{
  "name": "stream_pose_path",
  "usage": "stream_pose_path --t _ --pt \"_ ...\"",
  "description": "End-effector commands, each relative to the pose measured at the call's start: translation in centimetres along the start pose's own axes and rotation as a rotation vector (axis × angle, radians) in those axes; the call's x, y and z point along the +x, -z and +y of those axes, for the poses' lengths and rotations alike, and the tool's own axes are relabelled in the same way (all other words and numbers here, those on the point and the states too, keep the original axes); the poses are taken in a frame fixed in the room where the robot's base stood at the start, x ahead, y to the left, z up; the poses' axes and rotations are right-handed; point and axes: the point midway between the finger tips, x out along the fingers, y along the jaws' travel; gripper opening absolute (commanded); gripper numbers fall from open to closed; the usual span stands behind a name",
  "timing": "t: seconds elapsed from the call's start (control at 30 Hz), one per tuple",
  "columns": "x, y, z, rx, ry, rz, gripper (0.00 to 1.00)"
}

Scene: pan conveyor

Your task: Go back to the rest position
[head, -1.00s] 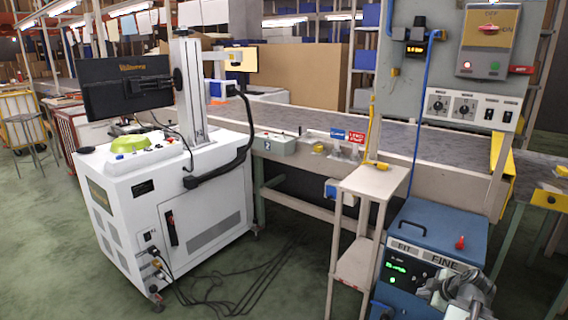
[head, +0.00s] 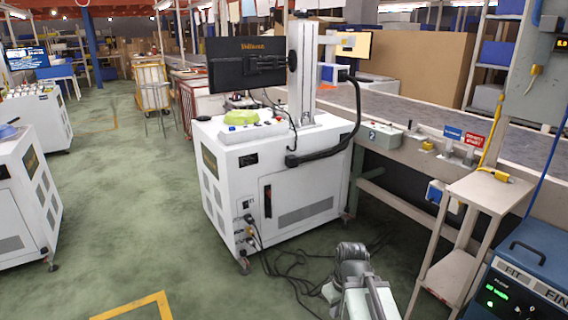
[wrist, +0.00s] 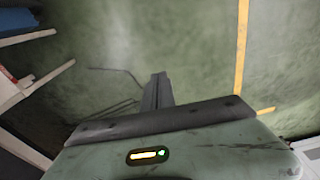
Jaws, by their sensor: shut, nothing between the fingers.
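My gripper (wrist: 155,90) shows in the wrist view as dark fingers held together with nothing between them. It is over the green floor (wrist: 200,50), clear of any object. In the head view my arm shows at the bottom, right of the middle, folded low in front of the white machine's cables. The fingers cannot be made out there.
A white laser machine (head: 280,185) stands ahead, with black cables (head: 290,270) on the floor. A beige stand (head: 480,190) and a blue machine (head: 530,270) are at right by the conveyor (head: 420,110). Open floor (head: 120,200) lies at left, with a white cabinet (head: 22,200) at its edge.

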Motion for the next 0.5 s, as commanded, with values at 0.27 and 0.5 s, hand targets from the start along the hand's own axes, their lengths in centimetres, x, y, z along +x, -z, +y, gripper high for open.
stream_pose_path --t 0.27,0.5 --pt "-1.8 -2.1 0.2 0.516 -0.040 -0.093 0.00" --pt "-9.6 -1.3 0.0 0.507 -0.039 -0.091 0.00"
